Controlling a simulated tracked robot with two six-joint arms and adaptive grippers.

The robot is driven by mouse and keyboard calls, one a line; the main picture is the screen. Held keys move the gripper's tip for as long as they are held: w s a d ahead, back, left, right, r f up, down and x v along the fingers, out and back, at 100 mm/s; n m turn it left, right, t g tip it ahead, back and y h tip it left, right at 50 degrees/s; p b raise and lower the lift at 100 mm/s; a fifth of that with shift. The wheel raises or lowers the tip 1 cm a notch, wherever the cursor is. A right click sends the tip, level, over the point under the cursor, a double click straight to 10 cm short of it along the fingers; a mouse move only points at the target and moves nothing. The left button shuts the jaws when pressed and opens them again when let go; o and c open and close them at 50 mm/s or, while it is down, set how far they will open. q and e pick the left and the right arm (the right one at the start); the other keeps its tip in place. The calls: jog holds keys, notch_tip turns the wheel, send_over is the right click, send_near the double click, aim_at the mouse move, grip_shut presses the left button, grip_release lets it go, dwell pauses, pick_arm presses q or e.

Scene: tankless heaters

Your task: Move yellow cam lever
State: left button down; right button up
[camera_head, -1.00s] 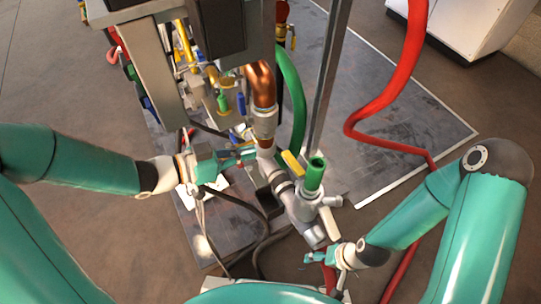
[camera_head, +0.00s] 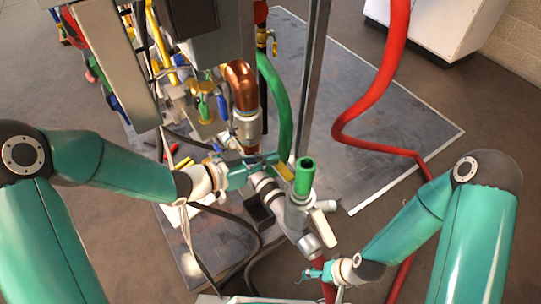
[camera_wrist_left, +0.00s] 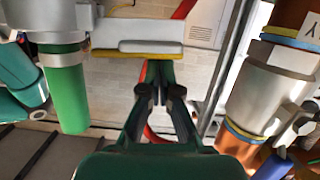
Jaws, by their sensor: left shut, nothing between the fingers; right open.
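The yellow cam lever (camera_head: 286,172) is a short yellow bar beside the green-capped grey fitting (camera_head: 298,205) in the head view. In the left wrist view, the yellow bar (camera_wrist_left: 138,47) lies along a grey block, just beyond my fingertips. My left gripper (camera_head: 277,159) is shut and empty, its tips close to the lever's upper end. It also shows in the left wrist view (camera_wrist_left: 160,93); whether it touches the lever I cannot tell. My right gripper (camera_head: 304,273) is open, low and apart from the lever.
A copper elbow (camera_head: 241,82) and green hose (camera_head: 275,95) rise behind the lever. A metal post (camera_head: 316,80) stands close by. A red hose (camera_head: 385,85) runs at the right. A white handle (camera_head: 322,228) sticks out below the green cap.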

dwell(0.3)
pick_arm(q)
jog(key=shift+w+a+f+n+g+p, duration=0.15)
jog(key=shift+w+f+n+p, duration=0.15)
jog(key=shift+f+p, duration=0.15)
jog(key=shift+w+a+f+n+g+p, duration=0.15)
jog(key=shift+f+n+p, duration=0.15)
jog(key=shift+f, duration=0.25)
